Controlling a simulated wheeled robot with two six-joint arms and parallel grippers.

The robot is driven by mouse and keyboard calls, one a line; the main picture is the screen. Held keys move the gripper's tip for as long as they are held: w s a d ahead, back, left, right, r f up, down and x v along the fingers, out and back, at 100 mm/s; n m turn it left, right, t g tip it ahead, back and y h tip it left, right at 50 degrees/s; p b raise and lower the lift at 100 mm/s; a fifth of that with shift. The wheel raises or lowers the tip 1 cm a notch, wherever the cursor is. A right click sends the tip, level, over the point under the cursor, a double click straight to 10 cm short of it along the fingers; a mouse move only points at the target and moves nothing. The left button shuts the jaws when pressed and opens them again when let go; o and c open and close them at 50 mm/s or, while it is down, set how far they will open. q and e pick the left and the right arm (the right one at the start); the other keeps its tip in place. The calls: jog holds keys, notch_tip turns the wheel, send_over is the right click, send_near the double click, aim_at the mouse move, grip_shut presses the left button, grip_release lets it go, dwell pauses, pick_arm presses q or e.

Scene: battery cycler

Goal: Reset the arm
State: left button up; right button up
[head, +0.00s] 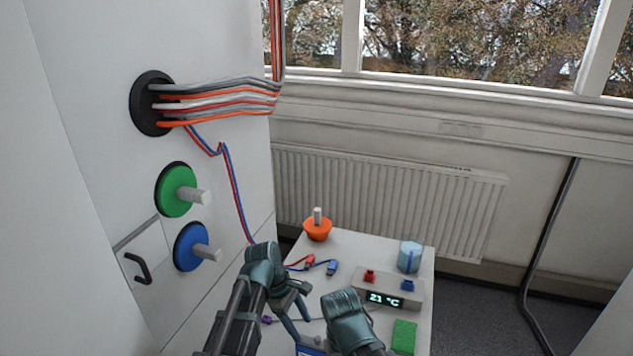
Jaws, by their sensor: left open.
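My left arm reaches in from the bottom of the head view, and its dark grey-teal gripper (298,316) is over the near part of the white table. Its fingers point down and are open, with no object seen between them. A teal and dark link of my other arm stands to its right at the bottom edge. The fingers of my right gripper do not show. My arms hide part of the table's near and left side.
The white table (345,245) bears an orange bowl-shaped plug (317,230), a light-blue cylinder (410,256), a grey display box (395,290) and a green block (404,336). Green (174,190) and blue (190,247) knobs stick out from the left wall.

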pick_arm(q)
jog(key=s+a+f+m+t+y, duration=0.2)
jog(key=s+a+m+y, duration=0.3)
jog(key=a+m, duration=0.7)
jog(key=s+d+m+g, duration=0.1)
jog(key=s+d+m, duration=0.4)
jog(key=d, duration=0.6)
jog(key=shift+s+r+m, duration=0.3)
jog(key=shift+s, duration=0.45)
